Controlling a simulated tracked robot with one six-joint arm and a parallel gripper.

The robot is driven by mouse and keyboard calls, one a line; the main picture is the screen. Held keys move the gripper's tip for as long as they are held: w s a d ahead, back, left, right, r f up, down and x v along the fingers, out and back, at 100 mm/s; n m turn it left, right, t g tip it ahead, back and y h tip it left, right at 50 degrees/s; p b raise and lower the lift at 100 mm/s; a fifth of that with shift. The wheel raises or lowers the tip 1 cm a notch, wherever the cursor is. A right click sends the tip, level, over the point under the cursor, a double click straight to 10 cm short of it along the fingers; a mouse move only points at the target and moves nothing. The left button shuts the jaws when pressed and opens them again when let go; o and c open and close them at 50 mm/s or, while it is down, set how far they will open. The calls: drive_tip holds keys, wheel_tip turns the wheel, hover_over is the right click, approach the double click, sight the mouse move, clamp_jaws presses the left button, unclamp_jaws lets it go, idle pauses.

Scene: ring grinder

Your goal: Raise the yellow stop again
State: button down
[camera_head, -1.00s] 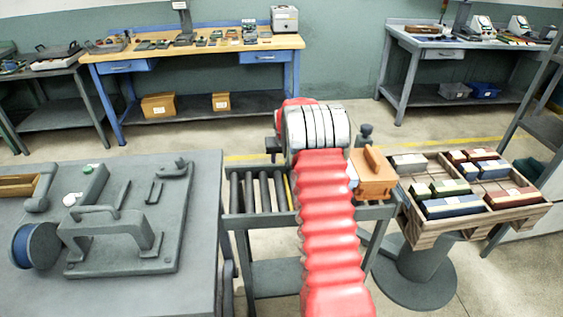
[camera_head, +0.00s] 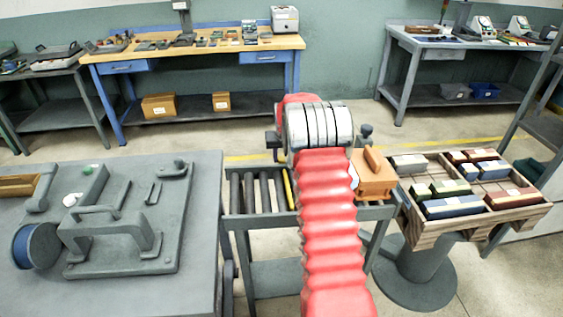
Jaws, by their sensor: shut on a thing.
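The yellow stop (camera_head: 288,188) shows as a narrow upright-looking strip among the dark rollers, just left of my arm. My arm covers the area to its right, so I cannot tell how far it extends there. My red bellows arm and rounded metal wrist stand in front of the roller stand. The jaws of my gripper are hidden behind the wrist, and so is whatever they touch.
The roller stand (camera_head: 246,213) holds an orange block with a handle (camera_head: 375,182) right of my arm. A wooden tray (camera_head: 480,222) of coloured blocks stands further right. A grey bench (camera_head: 195,265) with a fixture (camera_head: 165,240) is on the left. Floor shows behind the stand.

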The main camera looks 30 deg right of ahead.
drive_tip(key=shift+w+r, duration=0.1)
drive_tip(key=shift+r, duration=0.55)
drive_tip(key=c, duration=1.6)
unclamp_jaws()
drive_tip(key=shift+a+r, duration=0.1)
drive_tip(key=shift+c, duration=0.2)
drive_tip(key=o, duration=0.4)
drive_tip(key=shift+c, duration=0.2)
drive_tip(key=v, duration=1.3)
drive_tip(key=shift+s+r, duration=0.2)
drive_tip(key=shift+s, duration=0.05)
